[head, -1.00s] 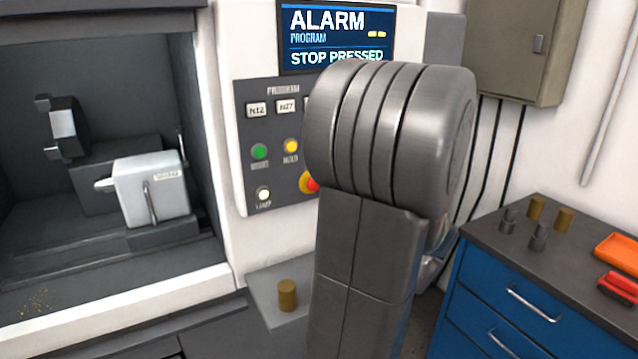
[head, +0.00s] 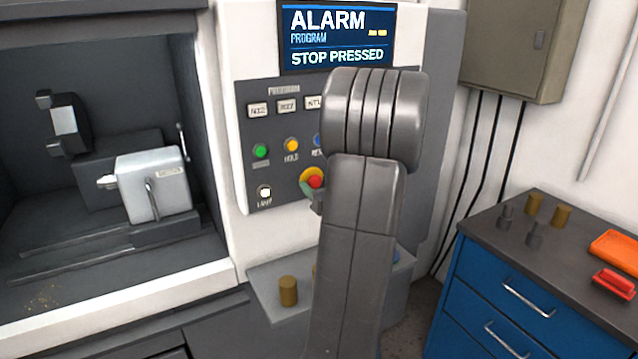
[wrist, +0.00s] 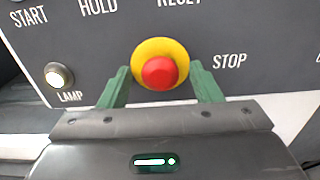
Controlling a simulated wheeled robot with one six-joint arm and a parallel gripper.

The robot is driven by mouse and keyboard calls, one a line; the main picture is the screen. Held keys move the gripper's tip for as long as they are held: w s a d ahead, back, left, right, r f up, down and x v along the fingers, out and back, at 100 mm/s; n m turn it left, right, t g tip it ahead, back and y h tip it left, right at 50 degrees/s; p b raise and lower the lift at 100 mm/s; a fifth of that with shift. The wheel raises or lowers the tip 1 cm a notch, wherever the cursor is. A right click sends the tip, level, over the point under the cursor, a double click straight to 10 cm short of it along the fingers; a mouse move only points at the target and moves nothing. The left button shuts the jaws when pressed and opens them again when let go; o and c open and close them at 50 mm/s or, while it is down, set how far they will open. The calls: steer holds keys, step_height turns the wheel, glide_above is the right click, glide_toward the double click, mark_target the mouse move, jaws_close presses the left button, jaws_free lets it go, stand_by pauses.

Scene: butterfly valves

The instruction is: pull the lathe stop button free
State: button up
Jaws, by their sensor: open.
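The stop button (wrist: 159,72) is a red mushroom cap on a yellow round base, with the label STOP to its right in the wrist view. In the head view the stop button (head: 315,181) is partly hidden by my arm. My gripper (wrist: 163,84) is open, its green fingers on the left and right of the button. I cannot tell whether the fingers touch it. In the head view a fingertip of my gripper (head: 309,188) shows at the button. The screen (head: 337,37) reads ALARM, PROGRAM, STOP PRESSED.
The control panel (head: 262,127) also carries a green START button (head: 261,151), a yellow HOLD button (head: 292,145) and a lit LAMP button (wrist: 58,77). A small shelf (head: 262,283) sits below. A blue drawer cabinet (head: 475,290) stands at right.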

steer(key=shift+c, duration=0.2)
jaws_close()
steer(key=shift+s+d+f+b, duration=0.1)
steer(key=shift+s+d+b, duration=0.2)
steer(key=shift+b, duration=0.35)
steer(key=shift+s+a, duration=0.1)
steer(key=shift+o, duration=0.2)
jaws_free()
steer(key=b+v, duration=0.2)
steer(key=v, duration=1.2)
